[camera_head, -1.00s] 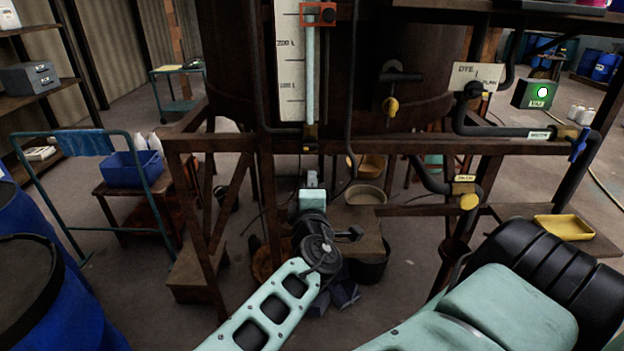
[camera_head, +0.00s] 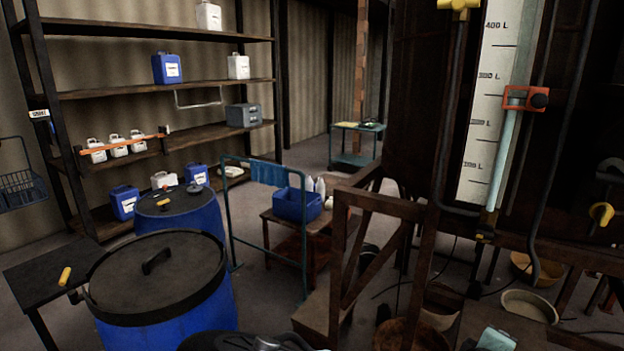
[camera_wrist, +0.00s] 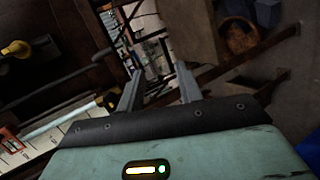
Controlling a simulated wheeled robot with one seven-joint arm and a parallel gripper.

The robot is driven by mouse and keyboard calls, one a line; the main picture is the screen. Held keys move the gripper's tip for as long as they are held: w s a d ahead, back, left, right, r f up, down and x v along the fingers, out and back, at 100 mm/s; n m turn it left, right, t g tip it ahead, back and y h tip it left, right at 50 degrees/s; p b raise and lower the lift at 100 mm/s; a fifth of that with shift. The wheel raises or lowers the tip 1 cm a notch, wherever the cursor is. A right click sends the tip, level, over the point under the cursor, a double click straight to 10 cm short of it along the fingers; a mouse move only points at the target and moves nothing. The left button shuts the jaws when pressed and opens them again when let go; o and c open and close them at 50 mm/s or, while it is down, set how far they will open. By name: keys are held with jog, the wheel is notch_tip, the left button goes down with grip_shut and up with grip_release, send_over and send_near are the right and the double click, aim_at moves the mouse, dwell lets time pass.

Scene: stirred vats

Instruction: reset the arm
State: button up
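My gripper (camera_wrist: 160,90) shows in the wrist view with its two grey fingers spread apart. Nothing is between them. Beyond the fingers I see the rusty frame and floor under the vat. The scale also shows in the wrist view (camera_wrist: 12,158).
Blue drums (camera_head: 165,285) stand at the front left, one with a black lid. A shelf (camera_head: 160,88) holds blue and white jugs. A blue bin (camera_head: 297,205) sits on a low table behind a blue-green rail (camera_head: 228,220). Bowls (camera_head: 530,304) lie under the vat frame (camera_head: 400,208).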

jog(key=s+a+f+m+g+y+b, duration=0.25)
jog(key=s+a+f+g+y, duration=0.45)
jog(key=s+a, duration=0.5)
jog(key=s+a+r+g+y, duration=0.3)
jog(key=a+r, duration=0.5)
jog(key=a, duration=0.1)
jog(key=s+r+n+t+b, duration=0.1)
jog(key=s+r+n, duration=0.1)
jog(key=r, duration=0.8)
jog(key=shift+s+a+n+b, duration=0.15)
jog(key=shift+s+n+b, duration=0.2)
jog(key=shift+s, duration=0.15)
jog(key=shift+r, duration=0.1)
